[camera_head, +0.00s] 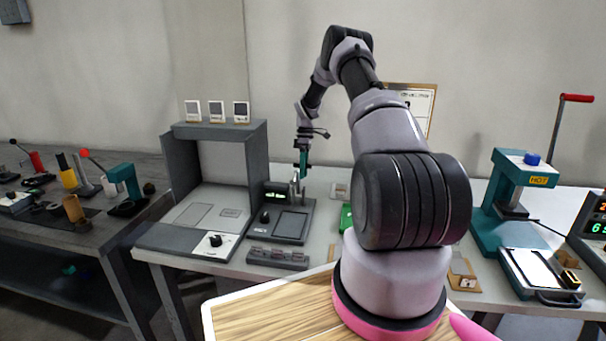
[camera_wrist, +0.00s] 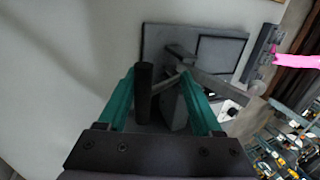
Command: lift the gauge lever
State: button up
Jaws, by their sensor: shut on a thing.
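The gauge (camera_head: 291,225) stands on the grey bench, with a dark base, a flat pad, a knob and a small lit display (camera_head: 277,190). My gripper (camera_head: 301,175) reaches down to its back right part. In the wrist view, my gripper (camera_wrist: 158,75) has its two teal fingers around the gauge lever, whose dark round handle (camera_wrist: 143,82) stands beside the left finger. A grey block and slanted grey bar lie between and beside the fingers. The gauge base (camera_wrist: 155,42) shows behind them. The exact contact of the fingertips is hard to see.
A grey open-fronted frame (camera_head: 184,165) stands left of the gauge, and a slotted dark block (camera_head: 277,257) lies in front. A teal press (camera_head: 490,225) stands at the right. My arm hides the bench middle. Another bench with tools (camera_head: 90,235) is at far left.

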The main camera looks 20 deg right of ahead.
jog(key=v, duration=0.9)
jog(key=shift+r, duration=0.45)
jog(key=shift+s, duration=0.1)
